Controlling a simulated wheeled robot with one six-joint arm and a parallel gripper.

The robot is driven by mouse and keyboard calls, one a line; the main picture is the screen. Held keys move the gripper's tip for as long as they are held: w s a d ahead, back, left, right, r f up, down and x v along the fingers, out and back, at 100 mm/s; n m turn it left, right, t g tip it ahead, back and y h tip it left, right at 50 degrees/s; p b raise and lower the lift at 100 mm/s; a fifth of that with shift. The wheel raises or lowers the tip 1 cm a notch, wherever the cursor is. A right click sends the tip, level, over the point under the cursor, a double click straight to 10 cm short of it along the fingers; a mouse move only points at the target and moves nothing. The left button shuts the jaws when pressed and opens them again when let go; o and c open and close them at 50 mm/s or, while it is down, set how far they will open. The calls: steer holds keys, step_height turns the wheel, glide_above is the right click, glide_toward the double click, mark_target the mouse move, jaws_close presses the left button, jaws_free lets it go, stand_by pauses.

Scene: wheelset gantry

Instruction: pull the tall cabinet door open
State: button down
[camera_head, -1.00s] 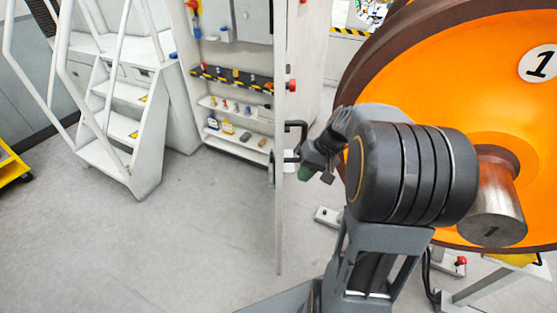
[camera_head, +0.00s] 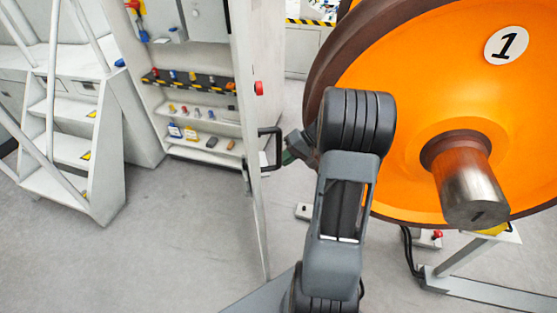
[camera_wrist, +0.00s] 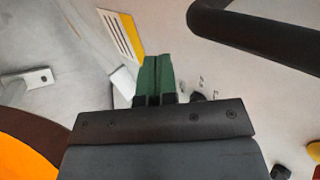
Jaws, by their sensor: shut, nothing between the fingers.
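The tall cabinet door (camera_head: 252,190) stands swung out in the head view, seen nearly edge-on, with the shelves of the cabinet (camera_head: 197,140) showing to its left. Its black bar handle (camera_head: 268,149) sticks out on the right side of the door. My gripper (camera_head: 288,155) is just right of the handle, partly hidden behind my arm. In the wrist view its green fingers (camera_wrist: 155,76) are closed together and hold nothing. The dark handle bar (camera_wrist: 262,40) passes to the upper right of the fingers, apart from them in the picture.
A large orange wheel (camera_head: 420,110) with a steel axle end (camera_head: 470,185) stands close right of my arm. White steps (camera_head: 65,150) with rails are at the left. A grey stand foot (camera_head: 480,293) is at lower right. The floor left of the door is clear.

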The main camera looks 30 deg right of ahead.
steer(key=x, duration=0.8)
steer(key=shift+a, duration=0.3)
